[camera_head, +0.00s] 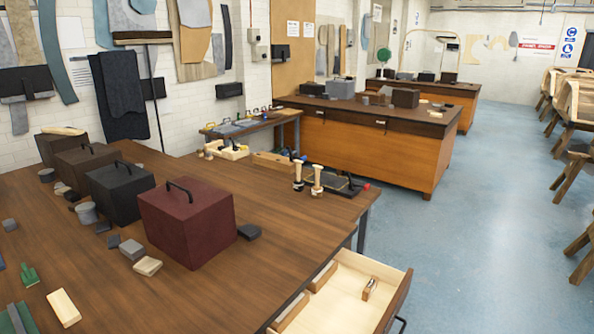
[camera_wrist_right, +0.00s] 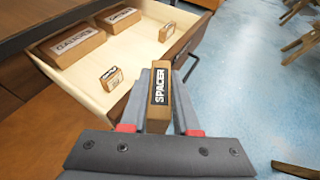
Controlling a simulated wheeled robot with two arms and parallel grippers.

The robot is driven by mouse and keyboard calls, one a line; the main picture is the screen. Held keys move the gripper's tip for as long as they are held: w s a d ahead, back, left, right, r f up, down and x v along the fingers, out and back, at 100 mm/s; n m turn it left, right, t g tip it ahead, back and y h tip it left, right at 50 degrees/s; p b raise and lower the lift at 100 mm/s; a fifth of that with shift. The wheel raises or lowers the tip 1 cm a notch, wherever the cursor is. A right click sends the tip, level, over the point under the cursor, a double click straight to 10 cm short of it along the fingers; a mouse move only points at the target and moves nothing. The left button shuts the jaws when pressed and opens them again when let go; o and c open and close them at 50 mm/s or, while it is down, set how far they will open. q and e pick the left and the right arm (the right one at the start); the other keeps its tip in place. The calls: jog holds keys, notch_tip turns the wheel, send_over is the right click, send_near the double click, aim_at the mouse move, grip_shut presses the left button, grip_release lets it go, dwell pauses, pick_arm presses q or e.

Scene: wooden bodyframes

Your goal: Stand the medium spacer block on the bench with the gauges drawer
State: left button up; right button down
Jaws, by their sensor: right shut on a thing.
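My right gripper (camera_wrist_right: 158,105) is shut on a brown wooden block with a black label reading SPACER (camera_wrist_right: 160,92), held up beside the open drawer in the right wrist view. The drawer (camera_head: 338,308) is pulled out from the near bench (camera_head: 290,210) in the head view; its pale interior also shows in the right wrist view (camera_wrist_right: 90,72). Neither gripper shows in the head view.
Another labelled block (camera_wrist_right: 119,16) and two small blocks (camera_wrist_right: 112,79) (camera_wrist_right: 167,32) lie in the drawer. On the bench stand a dark red case (camera_head: 187,222), a black case (camera_head: 120,193), and two pale wooden pegs (camera_head: 317,180).

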jog(key=s+a+n+y, duration=0.1)
jog(key=s+a, duration=0.3)
jog(key=s, duration=0.3)
notch_tip(320, 180, down, 7)
jog(key=b, duration=0.6)
jog(key=shift+r, duration=0.15)
jog(key=shift+a, duration=0.1)
